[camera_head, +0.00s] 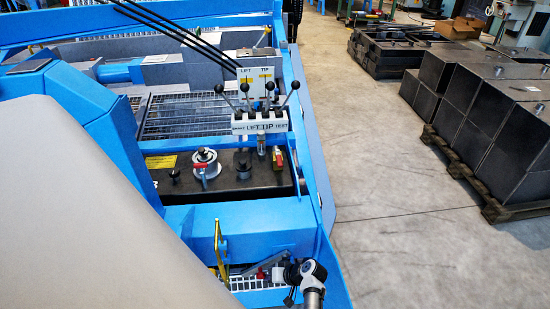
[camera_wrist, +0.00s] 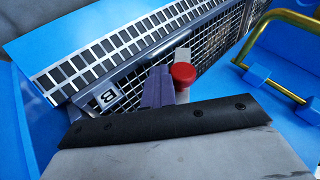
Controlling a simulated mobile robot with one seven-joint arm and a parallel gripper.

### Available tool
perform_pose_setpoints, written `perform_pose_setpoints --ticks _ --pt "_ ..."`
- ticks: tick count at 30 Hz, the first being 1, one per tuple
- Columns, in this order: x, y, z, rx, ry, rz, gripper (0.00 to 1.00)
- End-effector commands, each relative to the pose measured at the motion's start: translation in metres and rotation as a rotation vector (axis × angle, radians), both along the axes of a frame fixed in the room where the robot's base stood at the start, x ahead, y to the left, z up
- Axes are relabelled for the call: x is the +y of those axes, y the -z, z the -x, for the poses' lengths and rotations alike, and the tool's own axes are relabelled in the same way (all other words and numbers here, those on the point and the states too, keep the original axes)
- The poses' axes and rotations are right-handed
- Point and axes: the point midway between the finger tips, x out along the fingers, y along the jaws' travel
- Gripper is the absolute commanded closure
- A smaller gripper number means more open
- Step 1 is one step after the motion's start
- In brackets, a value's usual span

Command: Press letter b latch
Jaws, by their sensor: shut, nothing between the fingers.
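In the wrist view a white plate with a black letter B (camera_wrist: 107,97) is fixed beside the metal grating, left of my gripper. A round red knob (camera_wrist: 183,73) sits on a light grey lever (camera_wrist: 183,54), just right of my gripper's fingers. My gripper (camera_wrist: 158,80) is shut and empty, its dark fingers together and pointing at the grating. I cannot tell whether they touch the lever. In the head view the red part (camera_head: 262,273) shows small near the bottom, left of my arm's end. The fingers are hard to make out there.
A bent yellow handle (camera_wrist: 290,90) stands right of the knob; it also shows in the head view (camera_head: 220,250). Blue frame walls enclose the area. A black tank (camera_head: 235,177) and LIFT/TIP levers (camera_head: 262,124) lie farther back. Open floor (camera_head: 390,220) is at the right.

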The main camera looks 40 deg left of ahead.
Motion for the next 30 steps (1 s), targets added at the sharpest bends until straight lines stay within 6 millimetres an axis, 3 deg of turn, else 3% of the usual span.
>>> perform_pose_setpoints --ticks 30 --pt "0.011 -0.016 0.013 0.014 -0.006 -0.012 1.0"
